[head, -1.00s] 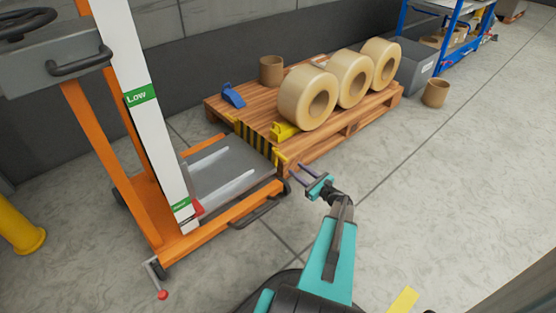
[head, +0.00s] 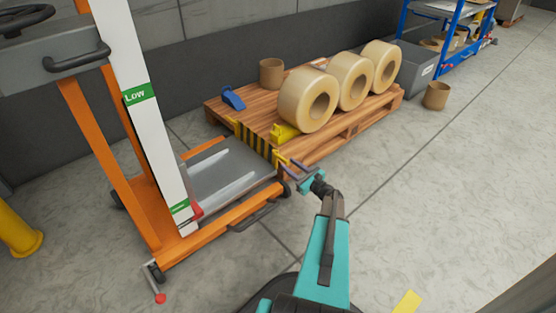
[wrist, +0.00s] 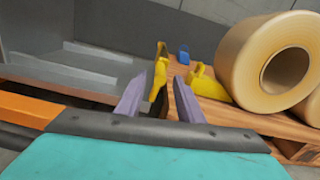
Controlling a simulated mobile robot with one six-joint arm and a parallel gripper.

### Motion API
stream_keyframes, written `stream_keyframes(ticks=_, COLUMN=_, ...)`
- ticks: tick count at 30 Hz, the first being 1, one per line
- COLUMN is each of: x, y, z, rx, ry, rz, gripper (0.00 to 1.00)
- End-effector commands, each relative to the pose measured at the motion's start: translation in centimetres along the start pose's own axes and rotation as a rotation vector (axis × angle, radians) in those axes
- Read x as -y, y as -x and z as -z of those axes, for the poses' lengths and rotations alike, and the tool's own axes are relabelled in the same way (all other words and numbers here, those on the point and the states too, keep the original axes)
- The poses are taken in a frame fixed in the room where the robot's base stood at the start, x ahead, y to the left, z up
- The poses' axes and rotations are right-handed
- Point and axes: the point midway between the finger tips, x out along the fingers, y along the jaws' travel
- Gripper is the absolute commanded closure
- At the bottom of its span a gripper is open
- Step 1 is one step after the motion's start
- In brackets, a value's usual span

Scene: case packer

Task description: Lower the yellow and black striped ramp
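The yellow and black striped ramp (head: 256,141) is at the far edge of the orange lift cart's grey platform (head: 225,178), beside the wooden pallet. It appears raised. A yellow tab (head: 281,157) is at its near end; it also shows in the wrist view (wrist: 160,72). My gripper (head: 287,162) is at this tab. In the wrist view my gripper's purple fingers (wrist: 158,95) are apart, with the tab in line with the gap between them, nearer the left finger. I cannot tell whether they touch it. Most of the ramp's striped face is hidden in the wrist view.
The pallet (head: 345,131) holds several items: large tan rolls (head: 308,99), a yellow wedge (head: 284,133), a blue wedge (head: 233,97) and a brown core (head: 271,72). The cart's post (head: 137,94) stands left. The floor at right is mostly clear.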

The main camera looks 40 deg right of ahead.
Motion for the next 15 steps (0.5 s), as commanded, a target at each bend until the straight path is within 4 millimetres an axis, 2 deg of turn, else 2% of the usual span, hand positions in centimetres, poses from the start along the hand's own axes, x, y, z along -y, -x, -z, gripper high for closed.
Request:
stream_keyframes(ticks=9, x=0.0, y=-4.7, z=0.3, rx=0.001, ry=0.002, rz=-0.002, gripper=0.66)
stream_keyframes(ticks=15, x=0.1, y=-7.0, z=0.2, rx=0.001, ry=0.001, rz=-0.001, gripper=0.66)
